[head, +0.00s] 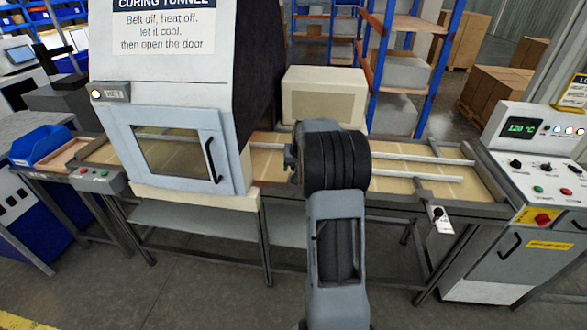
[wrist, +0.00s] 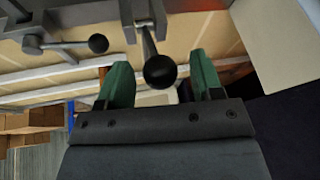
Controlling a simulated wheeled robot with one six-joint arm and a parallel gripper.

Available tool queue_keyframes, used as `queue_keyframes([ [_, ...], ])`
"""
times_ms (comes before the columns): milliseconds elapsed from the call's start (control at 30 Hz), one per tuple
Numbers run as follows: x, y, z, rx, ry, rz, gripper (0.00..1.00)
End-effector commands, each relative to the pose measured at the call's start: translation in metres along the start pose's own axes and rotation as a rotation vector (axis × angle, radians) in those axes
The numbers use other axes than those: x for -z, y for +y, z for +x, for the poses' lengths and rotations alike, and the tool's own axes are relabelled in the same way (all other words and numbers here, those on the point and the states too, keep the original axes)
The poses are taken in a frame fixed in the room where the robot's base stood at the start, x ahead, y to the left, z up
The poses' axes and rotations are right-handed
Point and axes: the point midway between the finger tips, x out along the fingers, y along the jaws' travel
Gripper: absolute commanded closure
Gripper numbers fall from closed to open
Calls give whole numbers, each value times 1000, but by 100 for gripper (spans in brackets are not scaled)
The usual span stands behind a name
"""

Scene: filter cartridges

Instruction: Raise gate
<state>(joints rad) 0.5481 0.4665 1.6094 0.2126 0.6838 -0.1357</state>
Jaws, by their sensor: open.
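My gripper (wrist: 160,62) is open in the wrist view, its two green fingers apart. A lever with a black ball knob (wrist: 160,71) appears between the fingers, with visible gaps on both sides; I cannot tell how deep it sits. A second black-knobbed lever (wrist: 98,43) points sideways to its left. Both join grey metal parts (wrist: 80,12) at the top of that view. I cannot tell which part is the gate. In the head view my arm hides the gripper and these levers.
The curing tunnel (head: 103,60) stands at left with its windowed door (head: 168,150) shut and a lit HOT lamp (head: 110,92). A tan conveyor belt (head: 400,184) runs right, with a beige box (head: 324,97) behind it. The control panel (head: 545,150) reads 120 °C.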

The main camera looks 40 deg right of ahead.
Motion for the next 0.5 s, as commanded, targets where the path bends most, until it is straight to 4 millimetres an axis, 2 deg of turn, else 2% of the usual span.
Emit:
queue_keyframes([
  [200,0,0,22,0,-2,0,40],
  [500,0,0,29,0,1,1,40],
])
